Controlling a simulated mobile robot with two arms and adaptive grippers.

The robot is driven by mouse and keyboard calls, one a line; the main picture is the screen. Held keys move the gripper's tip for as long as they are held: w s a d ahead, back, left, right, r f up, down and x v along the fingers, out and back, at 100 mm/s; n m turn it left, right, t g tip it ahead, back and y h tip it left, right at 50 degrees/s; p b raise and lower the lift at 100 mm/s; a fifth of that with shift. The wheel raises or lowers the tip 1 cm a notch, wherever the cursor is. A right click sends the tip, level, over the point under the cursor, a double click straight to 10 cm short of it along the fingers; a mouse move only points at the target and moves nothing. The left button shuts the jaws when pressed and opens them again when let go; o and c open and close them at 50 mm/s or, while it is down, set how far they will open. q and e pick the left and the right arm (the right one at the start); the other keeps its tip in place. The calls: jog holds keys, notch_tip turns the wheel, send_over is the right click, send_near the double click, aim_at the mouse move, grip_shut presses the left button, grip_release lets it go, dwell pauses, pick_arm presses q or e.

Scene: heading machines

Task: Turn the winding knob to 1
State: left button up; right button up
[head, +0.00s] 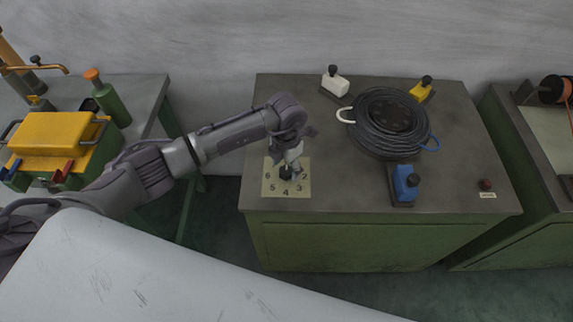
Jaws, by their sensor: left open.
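The winding knob (285,173) is small and dark, set in the middle of a cream number plate (271,190) on the green machine's grey top. The digits 2, 3, 4, 5 and 6 show on the plate; the 1 is hidden behind my gripper. My left gripper (292,166) reaches in from the left and is over the knob, pointing down at it. Its fingers are open. I cannot tell whether they touch the knob or which digit it points to. My right gripper is not in view.
A dark wire coil (370,128) lies right of the plate, among white (336,84), yellow (421,90) and blue (404,184) knobbed blocks. A red button (485,184) sits near the right front corner. A yellow and green toolbox (60,135) stands on the left table.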

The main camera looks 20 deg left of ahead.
pick_arm(q)
jog(key=shift+f, duration=0.5)
jog(key=c, duration=1.1)
jog(key=shift+f+m+b, duration=0.1)
jog(key=shift+m+b, duration=0.3)
jog(key=shift+b, duration=0.2)
jog(key=shift+c, duration=0.2)
jog(key=m+b, duration=0.5)
jog(key=b, duration=0.1)
jog(key=shift+w+f, duration=0.1)
jog(key=shift+r+m+b, duration=0.25)
jog(key=shift+m+b, duration=1.35)
jog(key=shift+b, duration=0.05)
jog(key=o, duration=1.1)
